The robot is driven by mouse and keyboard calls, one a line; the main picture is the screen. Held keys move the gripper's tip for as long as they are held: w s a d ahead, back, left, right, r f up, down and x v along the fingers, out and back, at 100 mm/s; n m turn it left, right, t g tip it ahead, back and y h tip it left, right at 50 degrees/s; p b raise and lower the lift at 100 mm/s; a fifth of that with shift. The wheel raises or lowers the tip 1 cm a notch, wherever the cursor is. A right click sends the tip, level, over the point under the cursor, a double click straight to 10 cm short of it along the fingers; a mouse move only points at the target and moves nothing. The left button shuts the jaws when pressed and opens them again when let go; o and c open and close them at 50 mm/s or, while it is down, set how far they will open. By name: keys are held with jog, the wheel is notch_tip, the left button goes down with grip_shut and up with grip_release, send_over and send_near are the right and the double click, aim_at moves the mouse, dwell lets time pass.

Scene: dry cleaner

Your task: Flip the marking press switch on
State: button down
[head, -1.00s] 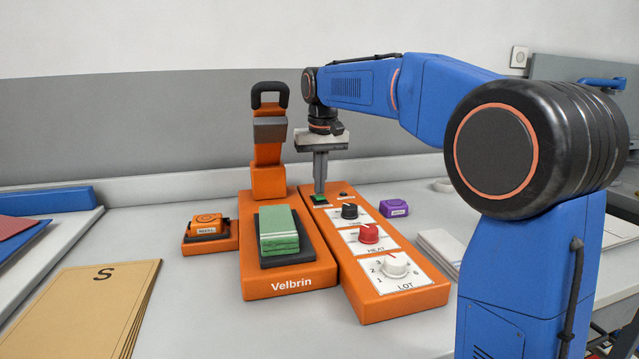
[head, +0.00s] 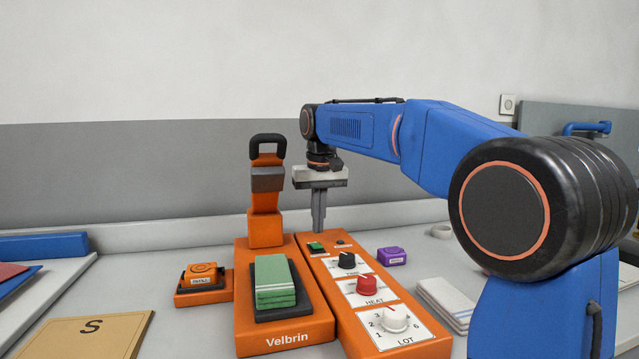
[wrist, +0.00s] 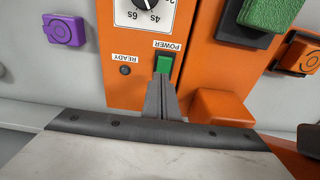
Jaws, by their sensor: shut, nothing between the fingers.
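The marking press is orange, with a control panel (head: 375,315) on its right side. The green power switch (head: 315,246) sits at the panel's far end, and in the wrist view the switch (wrist: 164,62) lies beside the word POWER. The ready lamp (wrist: 125,70) next to it looks dark. My gripper (head: 318,231) is shut and empty, pointing down just behind the switch. In the wrist view its fingertips (wrist: 161,80) are close to the switch's near edge and overlap it slightly; I cannot tell whether they touch. Which way the switch is tilted is unclear.
Black (head: 347,261), red (head: 367,286) and white (head: 394,320) knobs stand along the panel. The press column (head: 266,205) rises left of my gripper. Green folded cloth (head: 274,280) lies on the press bed. A purple box (head: 391,256) sits to the right.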

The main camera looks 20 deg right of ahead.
aim_at(320, 246)
notch_tip(320, 246, up, 14)
jog(key=s, duration=0.2)
jog(key=shift+r, duration=0.2)
dwell(0.3)
